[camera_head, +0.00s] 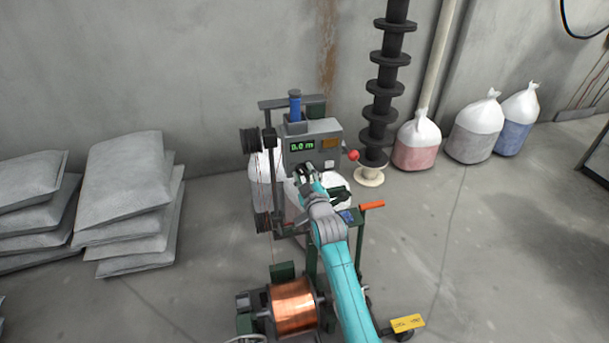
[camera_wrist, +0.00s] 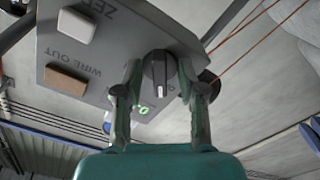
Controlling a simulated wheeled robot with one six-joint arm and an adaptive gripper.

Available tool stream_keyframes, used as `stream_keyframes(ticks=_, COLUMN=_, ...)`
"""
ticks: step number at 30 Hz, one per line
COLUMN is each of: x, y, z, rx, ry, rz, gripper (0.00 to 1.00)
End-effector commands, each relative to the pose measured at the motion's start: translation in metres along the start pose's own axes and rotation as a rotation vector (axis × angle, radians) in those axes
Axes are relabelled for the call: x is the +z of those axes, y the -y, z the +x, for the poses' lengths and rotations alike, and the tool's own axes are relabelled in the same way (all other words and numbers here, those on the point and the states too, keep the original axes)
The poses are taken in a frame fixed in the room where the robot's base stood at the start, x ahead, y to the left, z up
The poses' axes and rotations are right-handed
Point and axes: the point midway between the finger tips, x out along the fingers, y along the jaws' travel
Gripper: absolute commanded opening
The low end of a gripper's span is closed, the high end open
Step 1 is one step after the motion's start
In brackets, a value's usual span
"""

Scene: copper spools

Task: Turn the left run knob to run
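In the wrist view a dark round knob (camera_wrist: 160,70) sits on a grey panel (camera_wrist: 110,45), and its pale pointer mark points down in the picture. My gripper (camera_wrist: 161,72) has one finger on each side of the knob. The fingers are spread, with narrow gaps seeming to show beside the knob; contact is hard to judge. A small green mark (camera_wrist: 143,110) glows below the knob. In the head view my gripper (camera_head: 304,174) is at the lower front of the grey counter box (camera_head: 322,128), hiding the knob there.
The box has a green display reading 0.0 m (camera_head: 302,146). A red ball handle (camera_head: 353,155) stands at its right. A copper spool (camera_head: 293,304) is below. Grey sacks (camera_head: 125,190) are stacked at left.

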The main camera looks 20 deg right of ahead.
Motion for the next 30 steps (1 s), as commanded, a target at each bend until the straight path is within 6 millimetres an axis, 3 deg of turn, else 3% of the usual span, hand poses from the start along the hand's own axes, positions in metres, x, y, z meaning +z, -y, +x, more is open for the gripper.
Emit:
stream_keyframes(ticks=1, x=0.0, y=0.0, z=-0.0001, rx=0.0, ry=0.0, rz=0.0, gripper=0.35)
stream_keyframes(ticks=5, x=0.0, y=0.0, z=-0.0002, rx=0.0, ry=0.0, rz=0.0, gripper=0.02)
stream_keyframes(ticks=6, x=0.0001, y=0.0, z=-0.0002, rx=0.0, ry=0.0, rz=0.0, gripper=0.0)
stream_keyframes(ticks=19, x=0.0001, y=0.0002, z=-0.0002, rx=0.0, ry=0.0, rz=0.049, gripper=0.0)
stream_keyframes(ticks=30, x=0.0, y=0.0007, z=-0.0002, rx=0.0, ry=0.0, rz=0.316, gripper=0.0)
